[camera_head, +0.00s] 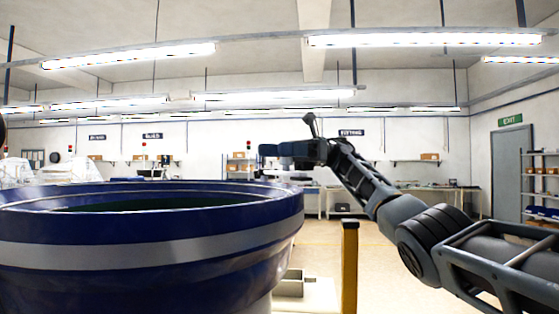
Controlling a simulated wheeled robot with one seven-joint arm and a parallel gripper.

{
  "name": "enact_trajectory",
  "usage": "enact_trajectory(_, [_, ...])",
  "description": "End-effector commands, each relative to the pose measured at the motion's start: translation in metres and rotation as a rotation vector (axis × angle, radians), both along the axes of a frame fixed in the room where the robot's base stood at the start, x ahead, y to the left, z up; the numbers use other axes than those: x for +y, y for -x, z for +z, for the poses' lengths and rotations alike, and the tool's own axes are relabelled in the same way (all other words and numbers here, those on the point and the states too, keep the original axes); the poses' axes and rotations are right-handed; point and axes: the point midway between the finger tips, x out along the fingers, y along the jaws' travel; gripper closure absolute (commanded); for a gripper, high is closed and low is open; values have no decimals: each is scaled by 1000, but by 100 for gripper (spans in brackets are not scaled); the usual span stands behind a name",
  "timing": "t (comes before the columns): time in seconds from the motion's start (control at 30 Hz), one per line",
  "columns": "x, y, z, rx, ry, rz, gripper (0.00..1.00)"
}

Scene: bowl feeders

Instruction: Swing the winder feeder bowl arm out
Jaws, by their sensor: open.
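A large blue feeder bowl (150,255) with a grey band fills the lower left of the head view. Its rim is near eye level, so only a dark green strip of its inside shows. I cannot make out a swing arm on the bowl for certain. My gripper (268,150) is at the end of my arm, which reaches in from the right. It points left and appears just above the bowl's right rim in the picture. It is open, with nothing seen between its fingers. How far it is from the bowl is unclear.
A yellow post (349,268) stands right of the bowl, below my arm. White rounded machines (60,170) stand behind the bowl at left. Shelves and benches line the far wall; the floor between is open.

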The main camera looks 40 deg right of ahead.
Motion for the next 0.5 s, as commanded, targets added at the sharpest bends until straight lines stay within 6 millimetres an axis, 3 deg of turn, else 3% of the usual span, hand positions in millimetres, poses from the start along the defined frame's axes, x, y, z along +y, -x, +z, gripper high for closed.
enact_trajectory(0.1, [0, 0, 23, -5, 1, -2, 44])
enact_trajectory(0.5, [-58, 53, 70, -1, 2, -5, 44])
